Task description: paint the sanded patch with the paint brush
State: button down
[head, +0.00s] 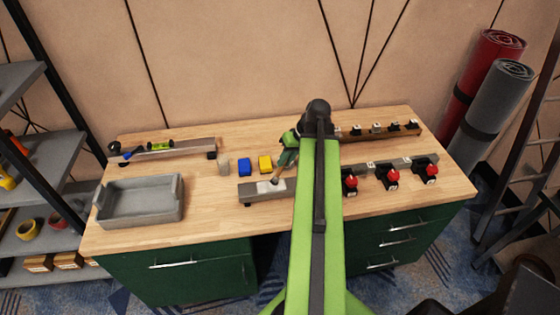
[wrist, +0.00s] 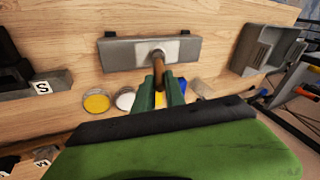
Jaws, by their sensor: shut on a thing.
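A grey block (head: 250,196) lies near the front middle of the table, with a pale patch (head: 265,187) on its top. In the wrist view the block (wrist: 120,55) carries the pale patch (wrist: 184,48) at its middle. My gripper (head: 286,160) is above the block's right part, shut on the brown handle of the paint brush (head: 275,179). In the wrist view the brush (wrist: 158,66) runs from between my green fingers (wrist: 159,92) to the patch. Its tip is at the patch; whether it touches is hard to tell.
Yellow (head: 265,164), blue (head: 244,166) and pale (head: 223,167) containers stand behind the block. A grey tray (head: 140,220) is at the left, and a rail with a level (head: 160,146) behind it. Red-topped black devices (head: 388,176) stand right of my arm.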

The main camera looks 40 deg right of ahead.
jog(key=shift+s+d, duration=0.55)
jog(key=shift+d, duration=0.15)
notch_tip(320, 180, up, 6)
jog(key=p, duration=0.6)
notch_tip(320, 180, up, 3)
jog(key=p, duration=0.3)
dwell(0.4)
